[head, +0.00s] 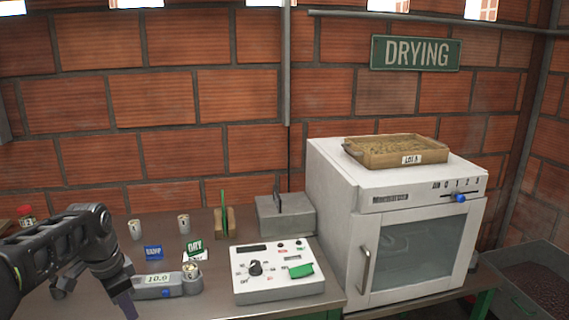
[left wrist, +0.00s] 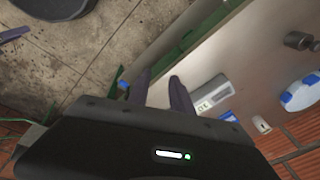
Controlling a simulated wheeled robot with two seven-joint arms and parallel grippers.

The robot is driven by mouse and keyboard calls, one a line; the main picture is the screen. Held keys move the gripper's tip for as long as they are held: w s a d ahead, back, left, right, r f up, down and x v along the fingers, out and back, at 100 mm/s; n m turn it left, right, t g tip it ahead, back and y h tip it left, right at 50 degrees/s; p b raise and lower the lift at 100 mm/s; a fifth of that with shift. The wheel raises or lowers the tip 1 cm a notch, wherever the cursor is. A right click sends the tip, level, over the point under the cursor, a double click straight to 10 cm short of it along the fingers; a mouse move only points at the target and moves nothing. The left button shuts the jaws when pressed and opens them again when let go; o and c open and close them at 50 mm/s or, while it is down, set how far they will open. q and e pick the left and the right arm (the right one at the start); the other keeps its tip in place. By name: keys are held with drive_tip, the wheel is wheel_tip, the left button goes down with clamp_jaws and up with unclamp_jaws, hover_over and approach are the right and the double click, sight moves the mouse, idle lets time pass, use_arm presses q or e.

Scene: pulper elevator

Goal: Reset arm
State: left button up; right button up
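My left arm comes in from the left in the head view, and its gripper (head: 126,304) points down at the front edge of the table, left of the digital scale. In the left wrist view the two purple fingers (left wrist: 160,92) stand apart with nothing between them. The gripper appears above the table's front edge, with the floor showing on one side. My right gripper is not in view.
The metal table (head: 210,304) holds a digital scale (head: 153,288), small cups, a control box (head: 277,272) and a grey block (head: 285,216). A white oven (head: 400,235) with a wooden tray (head: 395,150) on top stands right. A dark bin (head: 535,290) is far right.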

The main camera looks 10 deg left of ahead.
use_arm(q)
drive_tip(key=w+d+f+n+t+h, duration=0.1)
drive_tip(key=w+d+f+n+t, duration=0.15)
drive_tip(key=d+f, duration=0.6)
drive_tip(key=w+d+f+n+t+h, duration=0.15)
drive_tip(key=d+f+n, duration=0.35)
drive_tip(key=f, duration=0.6)
drive_tip(key=s+d+f+n+g+h, duration=0.1)
drive_tip(key=s+d+f+n+g, duration=0.1)
drive_tip(key=s+d+f, duration=0.9)
drive_tip(key=s+d+f+g, duration=0.1)
drive_tip(key=s+d+f, duration=0.3)
drive_tip(key=s, duration=0.5)
drive_tip(key=s+d+f+g, duration=0.2)
drive_tip(key=s+d+f, duration=0.1)
drive_tip(key=s, duration=0.5)
drive_tip(key=shift+s+d+f+h, duration=0.35)
drive_tip(key=shift+s+d+h, duration=0.1)
drive_tip(key=shift+d, duration=0.4)
